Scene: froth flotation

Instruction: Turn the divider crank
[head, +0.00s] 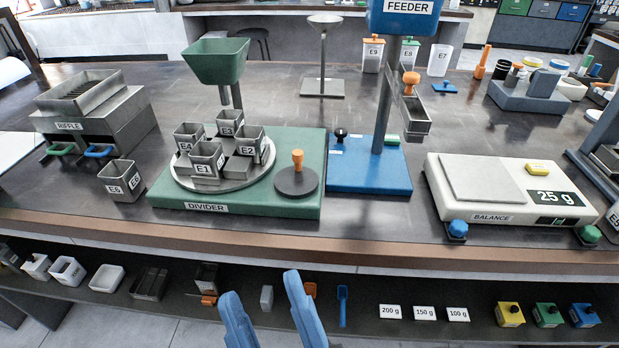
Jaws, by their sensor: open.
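The divider (255,207) is a green base on the dark table, left of centre. A round grey turntable (190,182) on it bears several metal cups, with labels such as E1, E2 and E4. The divider crank is a dark disc (290,187) with an upright orange knob (297,159) at the base's right side. A green hopper (215,62) stands above the turntable. My gripper (264,300) shows two blue fingers, spread apart and empty, at the bottom of the head view, in front of the table edge and well short of the crank.
The blue feeder base (368,178) and its post stand close right of the crank. The balance (500,190) is farther right. A loose cup (121,180) and the riffle (92,115) are at left. A shelf with small items runs below the table edge.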

